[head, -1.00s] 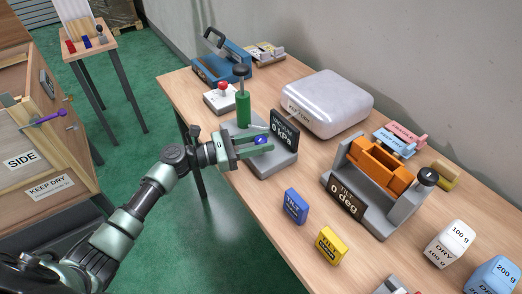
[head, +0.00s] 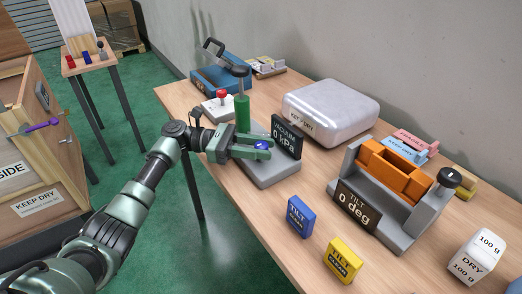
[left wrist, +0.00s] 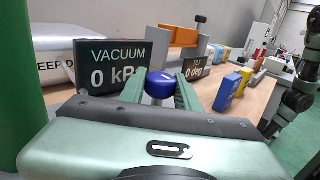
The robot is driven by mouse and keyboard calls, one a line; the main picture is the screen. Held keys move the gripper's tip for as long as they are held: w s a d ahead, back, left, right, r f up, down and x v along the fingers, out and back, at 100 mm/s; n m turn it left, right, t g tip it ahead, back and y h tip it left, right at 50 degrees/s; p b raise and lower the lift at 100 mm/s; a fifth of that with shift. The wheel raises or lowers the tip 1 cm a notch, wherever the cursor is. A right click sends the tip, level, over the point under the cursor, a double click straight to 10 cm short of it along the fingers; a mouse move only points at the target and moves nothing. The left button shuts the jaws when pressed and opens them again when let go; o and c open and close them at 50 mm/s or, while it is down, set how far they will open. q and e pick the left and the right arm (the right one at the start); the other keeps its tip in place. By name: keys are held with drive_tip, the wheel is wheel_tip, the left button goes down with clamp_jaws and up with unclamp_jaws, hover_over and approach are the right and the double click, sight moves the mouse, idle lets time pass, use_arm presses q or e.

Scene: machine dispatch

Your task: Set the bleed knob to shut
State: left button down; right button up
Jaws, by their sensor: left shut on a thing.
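The bleed knob (head: 262,144) is a small round blue knob on the grey base (head: 272,175) of the vacuum unit. My left gripper (head: 261,149) is shut on it, with one green finger on each side. In the left wrist view the blue knob (left wrist: 160,86), with a pale mark on top, sits between the finger ends. The vacuum display (head: 286,138) reads 0 kPa and stands just behind the knob. A green pump cylinder (head: 242,114) with a dark handle rises beside my gripper. Any shut marking by the knob is not readable. My right gripper is not in view.
A silvery "keep dry" case (head: 330,110) stands behind the display. The orange tilt fixture (head: 398,170) is to the right. A blue tilt block (head: 298,216) and a yellow one (head: 342,260) stand near the table's front edge. A red-button box (head: 220,108) is behind my wrist.

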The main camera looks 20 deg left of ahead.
use_arm(q)
drive_tip(key=c, duration=1)
unclamp_jaws()
drive_tip(key=shift+c, duration=0.2)
drive_tip(key=shift+a, duration=0.5)
drive_tip(key=a, duration=0.2)
drive_tip(key=a+b, duration=0.1)
drive_tip(key=a, duration=0.3)
drive_tip(key=shift+s+a+b, duration=0.35)
drive_tip(key=shift+s+b, duration=0.05)
drive_tip(key=shift+a, duration=0.1)
